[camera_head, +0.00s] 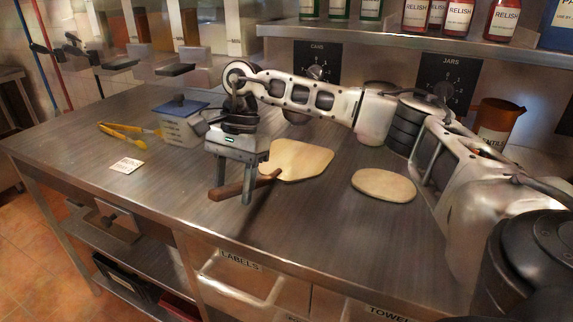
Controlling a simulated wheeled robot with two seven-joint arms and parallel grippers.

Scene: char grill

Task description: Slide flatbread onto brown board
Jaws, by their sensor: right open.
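A pale tan, rounded flat piece (300,158) with a reddish-brown handle (225,191) lies on the steel counter, the handle pointing left toward the front edge. It looks like the board, but I cannot tell whether its pale top is bare wood. A separate oval, light tan piece (383,185), which looks like the flatbread, lies flat on the counter to its right, apart from it. My right gripper (234,194) points down over the handle, open, one finger on the far side and one on the near side. My left gripper is not in view.
A grey container with a blue top (182,124), yellow-handled tongs (130,133) and a white card (127,165) are on the left. An amber container (498,122) stands back right. A bottle shelf (400,38) overhangs the back. The counter's front middle is clear.

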